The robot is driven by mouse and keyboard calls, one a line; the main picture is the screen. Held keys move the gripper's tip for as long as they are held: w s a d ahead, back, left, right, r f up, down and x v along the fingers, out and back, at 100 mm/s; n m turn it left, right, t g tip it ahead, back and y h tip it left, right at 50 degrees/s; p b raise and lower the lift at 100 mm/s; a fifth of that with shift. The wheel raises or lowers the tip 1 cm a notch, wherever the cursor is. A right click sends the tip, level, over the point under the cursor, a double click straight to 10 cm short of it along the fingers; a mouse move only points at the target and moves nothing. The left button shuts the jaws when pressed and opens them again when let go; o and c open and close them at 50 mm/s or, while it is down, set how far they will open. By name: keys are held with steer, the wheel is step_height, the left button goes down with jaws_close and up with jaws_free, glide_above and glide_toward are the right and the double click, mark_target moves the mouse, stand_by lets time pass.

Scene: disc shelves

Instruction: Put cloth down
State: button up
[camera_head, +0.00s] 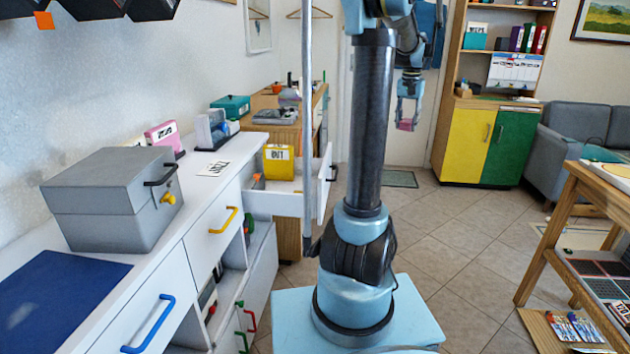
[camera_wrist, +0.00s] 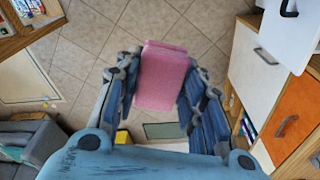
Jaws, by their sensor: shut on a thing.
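A pink, block-like piece (camera_wrist: 162,75), which I take to be the cloth, is held between the fingers of my gripper (camera_wrist: 160,88) in the wrist view. Both fingers close on its sides. In the head view the same pink piece (camera_head: 405,125) hangs below my gripper (camera_head: 409,100), in the air beyond my column.
A white counter (camera_head: 130,262) with a grey box (camera_head: 112,200) and a blue mat (camera_head: 52,290) runs along the left. An open drawer (camera_head: 275,203) juts out, holding a yellow box (camera_head: 278,162). A wooden table (camera_head: 575,190) stands right. The tiled floor (camera_head: 465,255) between is clear.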

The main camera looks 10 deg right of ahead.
steer(key=shift+w+d, duration=0.1)
steer(key=shift+d, duration=0.1)
steer(key=shift+w, duration=0.1)
steer(key=w+a+f+n, duration=0.2)
steer(key=w+a+f, duration=0.2)
steer(key=w+a, duration=0.6)
steer(key=n, duration=0.2)
glide_above(312, 182)
step_height(312, 182, down, 11)
step_height(312, 182, down, 10)
steer(key=shift+w+a+f, duration=0.1)
steer(key=shift+f, duration=0.4)
steer(key=shift+f, duration=0.2)
